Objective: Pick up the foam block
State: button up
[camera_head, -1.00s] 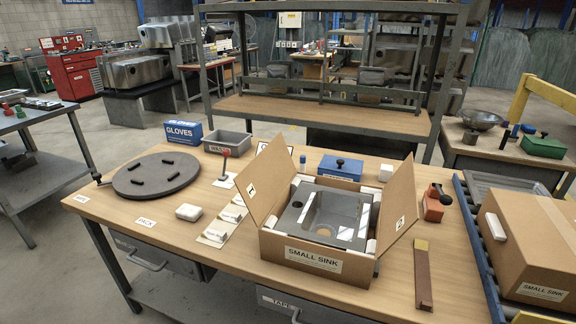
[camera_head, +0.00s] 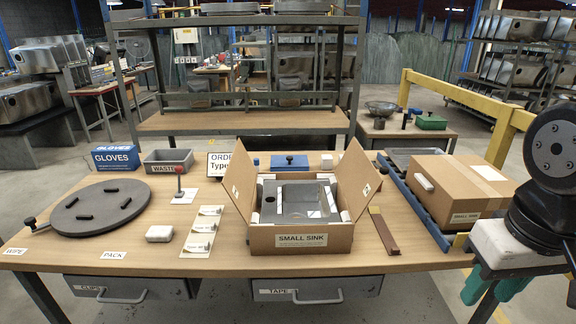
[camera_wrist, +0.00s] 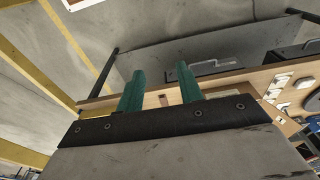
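A small white block (camera_head: 159,233), which looks like foam, lies flat on the wooden table left of the open box. White corner pieces (camera_head: 255,217) sit around the grey sink (camera_head: 300,201) inside the open box. My gripper (camera_head: 492,290) is off the table's right end, far from the blocks. In the wrist view my gripper (camera_wrist: 160,72) has its green fingers apart with nothing held; small pale items at the right are too small to identify.
The open "SMALL SINK" box (camera_head: 287,238) stands mid-table with raised flaps. A round grey turntable (camera_head: 97,207), a grey waste bin (camera_head: 168,161) and cards (camera_head: 203,231) lie leftward. A closed carton (camera_head: 464,186) sits on rollers at right. The front table strip is mostly clear.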

aim_at(326, 161)
jog(key=u, duration=0.05)
jog(key=i, duration=1)
jog(key=z, duration=0.05)
